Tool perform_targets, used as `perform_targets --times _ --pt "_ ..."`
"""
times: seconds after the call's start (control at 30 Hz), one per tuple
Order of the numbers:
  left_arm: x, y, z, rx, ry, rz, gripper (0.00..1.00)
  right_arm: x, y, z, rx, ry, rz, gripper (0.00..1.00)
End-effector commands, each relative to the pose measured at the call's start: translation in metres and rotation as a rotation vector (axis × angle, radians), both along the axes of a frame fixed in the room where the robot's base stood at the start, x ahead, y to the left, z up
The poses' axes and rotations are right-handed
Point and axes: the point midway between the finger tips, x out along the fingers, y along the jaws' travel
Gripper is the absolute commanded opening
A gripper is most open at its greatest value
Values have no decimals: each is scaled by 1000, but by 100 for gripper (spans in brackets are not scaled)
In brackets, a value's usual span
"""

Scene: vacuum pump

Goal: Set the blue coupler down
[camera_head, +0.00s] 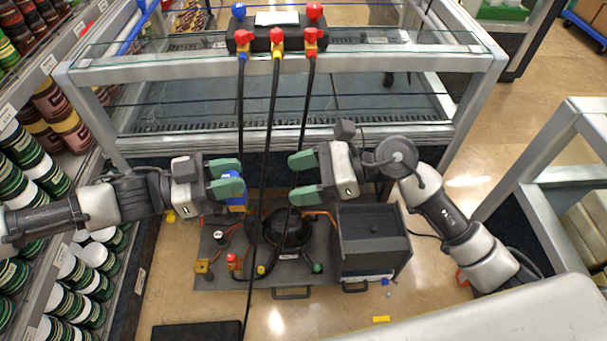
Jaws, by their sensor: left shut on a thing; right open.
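The blue coupler (236,203) is between the green fingers of my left gripper (229,184), which is shut on it. It is held above the left back part of a grey board (217,274) with the pump parts. The fingers hide part of the coupler. My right gripper (301,177) is open and empty, a short way to the right, with its fingers pointing left. Black hoses hang between the two grippers.
A manifold (275,39) with red, blue and yellow fittings sits on the glass-topped frame behind. A dark grey box (371,240) stands on the board's right. A black round pump part (286,232) is mid-board. Shelves of cans line the left.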

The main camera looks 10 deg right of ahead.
Motion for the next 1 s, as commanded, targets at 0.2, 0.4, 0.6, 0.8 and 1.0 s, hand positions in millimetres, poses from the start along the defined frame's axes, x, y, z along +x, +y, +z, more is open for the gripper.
perform_targets --times 0.2,0.4,0.6,0.8,1.0 --pt "0 0 1 -1 -1 0 0 3 29 -7 3 -3 4 69" --pt "0 0 1 -1 -1 0 0 9 66 -19 5 0 2 69" --pt "0 0 1 -1 -1 -1 0 13 95 -28 3 1 1 69" --pt "0 0 1 -1 -1 -1 0 15 109 -33 1 1 0 69" --pt "0 0 1 -1 -1 -1 0 15 111 -34 1 0 0 69"
